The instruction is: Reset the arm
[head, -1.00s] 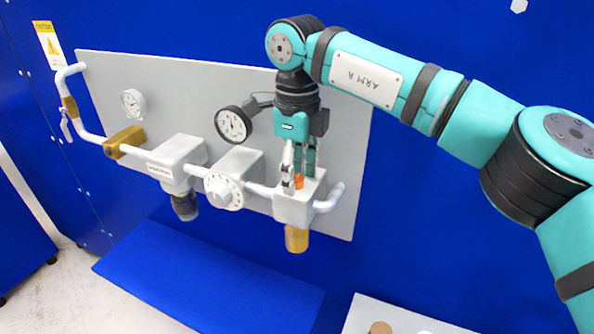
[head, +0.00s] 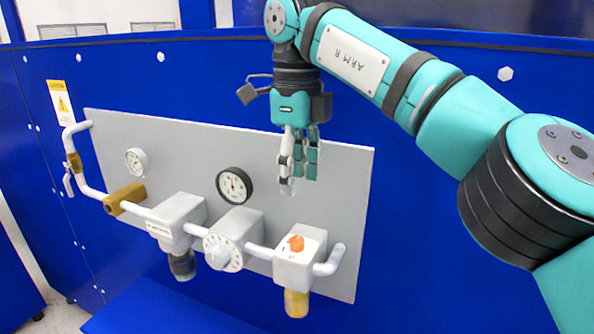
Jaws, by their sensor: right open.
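My right gripper (head: 298,182) hangs from the teal right arm (head: 350,55), fingers pointing down. It is open and empty, in front of the grey panel (head: 330,170) and above the white valve box with an orange knob (head: 297,243). There is a clear gap between the fingertips and the knob. My left gripper is not in view.
White pipework with a round white dial (head: 223,252), a white block (head: 177,222) and a brass fitting (head: 124,198) runs along the panel. Two gauges (head: 234,186) (head: 136,162) sit above it. Blue wall to the right is free behind my arm.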

